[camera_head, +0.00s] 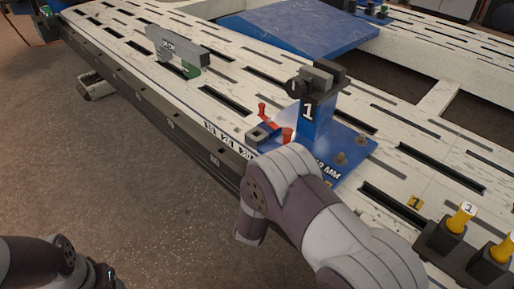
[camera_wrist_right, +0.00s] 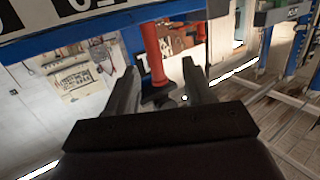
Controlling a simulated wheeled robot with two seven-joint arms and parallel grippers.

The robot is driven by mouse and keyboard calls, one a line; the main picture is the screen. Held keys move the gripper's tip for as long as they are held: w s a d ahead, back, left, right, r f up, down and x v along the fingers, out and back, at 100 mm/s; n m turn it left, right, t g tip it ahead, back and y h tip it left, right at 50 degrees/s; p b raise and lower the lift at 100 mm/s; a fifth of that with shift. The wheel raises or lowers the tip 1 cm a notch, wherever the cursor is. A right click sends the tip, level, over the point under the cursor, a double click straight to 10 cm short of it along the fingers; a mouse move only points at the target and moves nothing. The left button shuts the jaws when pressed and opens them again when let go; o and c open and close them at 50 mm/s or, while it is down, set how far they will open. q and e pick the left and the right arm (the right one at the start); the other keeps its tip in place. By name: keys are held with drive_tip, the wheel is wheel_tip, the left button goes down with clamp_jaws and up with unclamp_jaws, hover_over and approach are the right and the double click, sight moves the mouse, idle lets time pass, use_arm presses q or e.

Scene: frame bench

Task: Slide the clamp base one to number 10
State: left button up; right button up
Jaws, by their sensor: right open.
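Clamp base one (camera_head: 313,112) is a blue upright post marked 1 on a blue plate, with a dark clamp head on top. It stands on the slotted frame bench. Red handles (camera_head: 287,135) are at its left side. My right forearm and wrist cover the plate's front part and hide the right gripper in the head view. In the right wrist view my right gripper (camera_wrist_right: 158,78) is open, with a red handle (camera_wrist_right: 153,52) between or just beyond its fingers; I cannot tell if they touch it. The number 10 mark cannot be made out with certainty.
Number labels (camera_head: 228,137) run along the bench's front edge. A grey clamp with a green base (camera_head: 180,52) stands to the left. Yellow-topped pins (camera_head: 461,217) stand at the right. A blue panel (camera_head: 300,27) lies behind. The bench between the two clamps is clear.

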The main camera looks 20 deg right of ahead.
sight(288, 135)
drive_tip(key=shift+t+h, duration=0.3)
drive_tip(key=shift+h, duration=0.5)
drive_tip(key=r+b+x, duration=0.1)
drive_tip(key=b+x, duration=0.1)
drive_tip(key=x, duration=0.2)
drive_tip(key=b+x, duration=0.2)
drive_tip(key=x, duration=0.2)
drive_tip(key=r+b+x, duration=0.1)
drive_tip(key=b+x, duration=0.2)
drive_tip(key=x, duration=0.2)
drive_tip(key=shift+s+d+r, duration=0.25)
drive_tip(key=shift+d+r, duration=0.05)
drive_tip(key=shift+d, duration=0.05)
clamp_jaws()
drive_tip(key=shift+r, duration=0.1)
